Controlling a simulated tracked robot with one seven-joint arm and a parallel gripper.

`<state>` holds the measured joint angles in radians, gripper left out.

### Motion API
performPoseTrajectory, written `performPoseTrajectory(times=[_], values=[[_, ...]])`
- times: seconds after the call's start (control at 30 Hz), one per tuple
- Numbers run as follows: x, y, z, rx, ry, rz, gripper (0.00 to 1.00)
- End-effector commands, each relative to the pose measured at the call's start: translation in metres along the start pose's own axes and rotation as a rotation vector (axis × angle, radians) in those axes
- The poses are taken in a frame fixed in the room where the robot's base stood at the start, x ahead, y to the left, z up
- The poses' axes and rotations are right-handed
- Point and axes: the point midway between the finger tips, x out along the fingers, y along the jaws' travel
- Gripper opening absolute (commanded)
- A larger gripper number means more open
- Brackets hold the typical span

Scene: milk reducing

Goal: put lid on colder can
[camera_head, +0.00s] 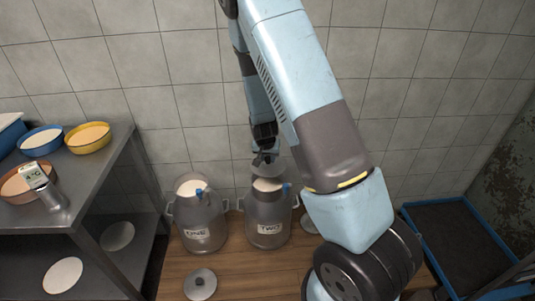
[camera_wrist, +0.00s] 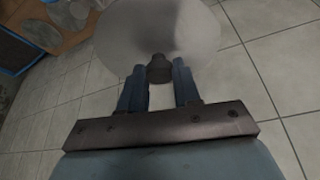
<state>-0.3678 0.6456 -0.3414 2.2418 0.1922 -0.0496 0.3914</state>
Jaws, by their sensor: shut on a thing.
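My gripper (camera_head: 264,157) is shut on the knob of a round grey lid (camera_head: 267,170). The lid is just above the mouth of the can marked TWO (camera_head: 267,211), which holds something white; whether they touch I cannot tell. In the wrist view the lid (camera_wrist: 190,30) spreads beyond my fingers (camera_wrist: 159,85), with its knob between them. The can marked ONE (camera_head: 202,222) stands to the left, open, with white contents. A small blue item sits at each can's rim. A second lid (camera_head: 200,284) lies on the wooden surface in front of can ONE.
A metal shelf unit (camera_head: 90,185) on the left holds bowls of white contents and a device with a small display (camera_head: 34,174). A blue-edged dark tray (camera_head: 455,240) is at right. Tiled wall behind.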

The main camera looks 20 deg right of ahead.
Motion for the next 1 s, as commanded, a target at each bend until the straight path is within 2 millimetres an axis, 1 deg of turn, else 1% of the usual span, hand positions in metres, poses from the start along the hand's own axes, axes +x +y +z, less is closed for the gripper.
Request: performPoseTrajectory(times=[0.3, 0.5, 0.7, 1.0], values=[[0.024, 0.0, 0.009, 0.0, 0.0, 0.001, 0.0], [0.034, 0.0, 0.014, 0.0, 0.0, 0.0, 0.0], [0.038, -0.001, 0.016, 0.0, 0.001, -0.001, 0.0], [0.038, -0.001, 0.016, 0.0, 0.001, -0.001, 0.0]])
